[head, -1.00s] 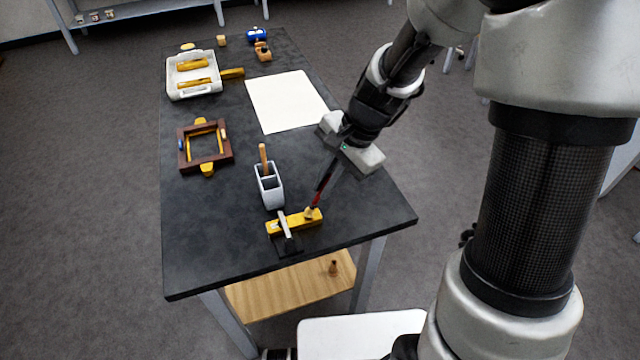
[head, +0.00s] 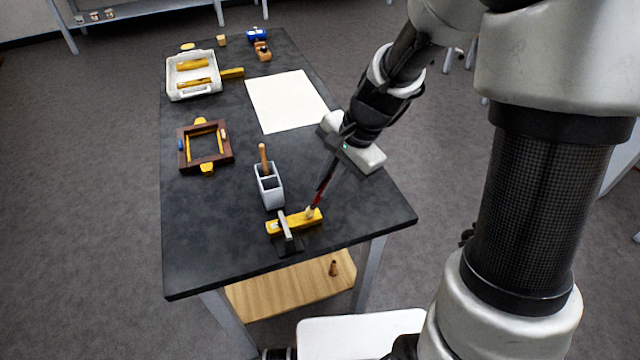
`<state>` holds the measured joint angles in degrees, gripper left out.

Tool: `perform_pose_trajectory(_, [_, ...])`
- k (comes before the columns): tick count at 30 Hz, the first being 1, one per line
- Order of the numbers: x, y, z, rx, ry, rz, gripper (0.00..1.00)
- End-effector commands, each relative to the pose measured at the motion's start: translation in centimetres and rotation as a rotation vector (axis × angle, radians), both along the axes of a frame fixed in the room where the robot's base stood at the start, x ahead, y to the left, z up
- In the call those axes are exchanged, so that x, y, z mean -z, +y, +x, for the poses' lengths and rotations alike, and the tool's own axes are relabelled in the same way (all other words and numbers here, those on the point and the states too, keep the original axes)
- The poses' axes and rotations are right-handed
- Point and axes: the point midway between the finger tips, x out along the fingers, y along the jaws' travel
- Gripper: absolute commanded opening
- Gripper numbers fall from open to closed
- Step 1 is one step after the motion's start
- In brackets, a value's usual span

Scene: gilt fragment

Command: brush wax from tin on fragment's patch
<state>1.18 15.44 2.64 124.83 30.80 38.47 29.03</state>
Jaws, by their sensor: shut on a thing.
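The gilt fragment (head: 300,223) is a yellow bar near the table's front edge, with a black and grey clamp (head: 287,232) across its left part. My gripper (head: 334,163) is shut on a dark red brush (head: 321,190). The brush slants down to the left, and its pale tip is at the right part of the fragment. I cannot tell whether the tip presses on it or where the patch lies. A small blue tin-like object (head: 257,34) is at the far end of the table; I cannot tell if it is the wax tin.
A grey holder (head: 269,190) with a wooden handle in it stands just behind the fragment. A brown frame (head: 183,160) and a white tray (head: 207,92) with yellow pieces lie on the left. A white sheet (head: 287,101) lies behind my gripper. The table's front left is clear.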

Motion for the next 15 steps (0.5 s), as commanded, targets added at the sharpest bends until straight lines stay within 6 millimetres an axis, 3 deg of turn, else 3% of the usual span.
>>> perform_pose_trajectory(5, [0.0,-0.8,0.2,-0.001,-0.001,-0.001,0.0])
perform_pose_trajectory(15, [0.0,1.5,-0.4,-0.003,0.0,0.001,0.0])
